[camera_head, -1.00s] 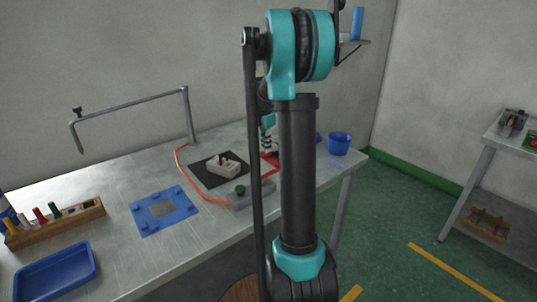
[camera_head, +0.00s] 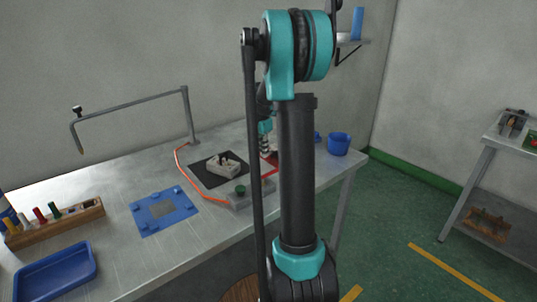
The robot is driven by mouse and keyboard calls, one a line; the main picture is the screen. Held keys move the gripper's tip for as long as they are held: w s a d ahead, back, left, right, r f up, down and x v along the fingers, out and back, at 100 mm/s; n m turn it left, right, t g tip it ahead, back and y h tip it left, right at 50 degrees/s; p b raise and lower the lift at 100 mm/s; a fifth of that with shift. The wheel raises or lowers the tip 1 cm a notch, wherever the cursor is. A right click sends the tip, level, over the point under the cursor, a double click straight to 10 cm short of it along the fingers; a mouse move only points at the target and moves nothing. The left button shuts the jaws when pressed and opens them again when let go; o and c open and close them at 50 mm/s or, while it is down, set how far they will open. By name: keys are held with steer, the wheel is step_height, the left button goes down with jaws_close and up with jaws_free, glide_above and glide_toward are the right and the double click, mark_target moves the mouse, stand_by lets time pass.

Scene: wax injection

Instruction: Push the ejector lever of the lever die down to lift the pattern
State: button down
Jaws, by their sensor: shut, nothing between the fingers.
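The lever die, a small pale block with dark parts on top (camera_head: 224,167), sits on a black mat (camera_head: 205,178) on the metal bench. Its ejector lever is too small to make out from here. My gripper (camera_head: 266,152) is just right of the die, partly hidden behind my own arm. It is shut and empty. I cannot tell whether its fingertips touch the lever or the die.
A grey box with a green button (camera_head: 240,190) stands in front of the mat. A blue fixture plate (camera_head: 163,210), a blue tray (camera_head: 55,278) and a wooden tool rack (camera_head: 55,223) lie to the left. A blue cup (camera_head: 339,144) stands at the right.

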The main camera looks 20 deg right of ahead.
steer(key=shift+s+a+r, duration=0.15)
steer(key=shift+a, duration=0.25)
steer(key=shift+s+a+r, duration=0.1)
steer(key=shift+s+a, duration=0.05)
steer(key=shift+a, duration=0.2)
step_height(320, 180, up, 12)
steer(key=a, duration=0.1)
steer(key=shift+s, duration=0.15)
stand_by(0.3)
